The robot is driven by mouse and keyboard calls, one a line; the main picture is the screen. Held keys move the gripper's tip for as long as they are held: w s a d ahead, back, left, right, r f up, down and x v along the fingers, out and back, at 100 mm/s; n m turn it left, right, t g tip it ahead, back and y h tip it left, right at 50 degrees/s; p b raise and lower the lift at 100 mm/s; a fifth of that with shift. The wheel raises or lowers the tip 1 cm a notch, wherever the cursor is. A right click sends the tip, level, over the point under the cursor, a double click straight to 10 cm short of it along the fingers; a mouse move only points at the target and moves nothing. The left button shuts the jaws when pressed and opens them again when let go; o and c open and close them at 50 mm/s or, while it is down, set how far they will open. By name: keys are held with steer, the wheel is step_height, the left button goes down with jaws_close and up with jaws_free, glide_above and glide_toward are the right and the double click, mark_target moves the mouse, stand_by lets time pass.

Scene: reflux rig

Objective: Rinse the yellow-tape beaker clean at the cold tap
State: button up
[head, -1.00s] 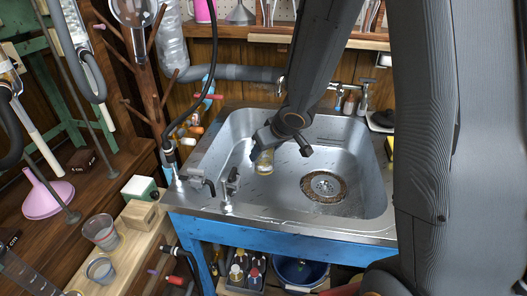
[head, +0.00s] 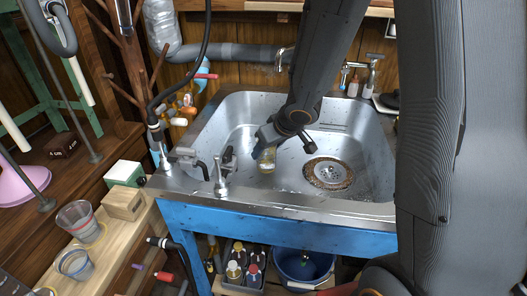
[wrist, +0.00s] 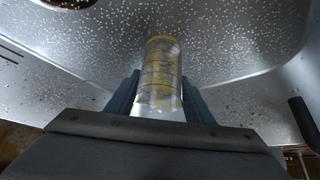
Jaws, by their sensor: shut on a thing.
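My gripper (wrist: 158,100) is shut on the yellow-tape beaker (wrist: 162,68), a clear vessel with yellow showing at its rim and sides and dark streaks or marks on it. In the head view the beaker (head: 267,160) is held inside the left part of the steel sink (head: 225,118), partly hidden by my gripper (head: 268,146). Whether it touches the basin floor I cannot tell. A tap (head: 225,170) with a dark lever stands on the sink's front left rim. Another tap (head: 370,72) stands at the back right. Which is the cold one I cannot tell. No running water shows.
The round drain (head: 328,173) has a brown ring around it. Two clear cups, a near one (head: 74,263) and a farther one (head: 78,221), stand on the wooden bench at left. A blue bucket (head: 303,268) and several bottles sit under the sink. My arm hides the right side.

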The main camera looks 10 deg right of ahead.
steer(key=w+d+p, duration=0.1)
steer(key=w, duration=0.1)
steer(key=w+d+p, duration=0.1)
steer(key=w+d, duration=0.1)
steer(key=w+d+p, duration=0.1)
steer(key=w, duration=0.1)
steer(key=shift+w+d, duration=0.1)
steer(key=shift+d, duration=0.15)
steer(key=shift+f, duration=0.55)
steer(key=shift+f, duration=0.1)
steer(key=o, duration=1.1)
steer(key=shift+o, duration=0.7)
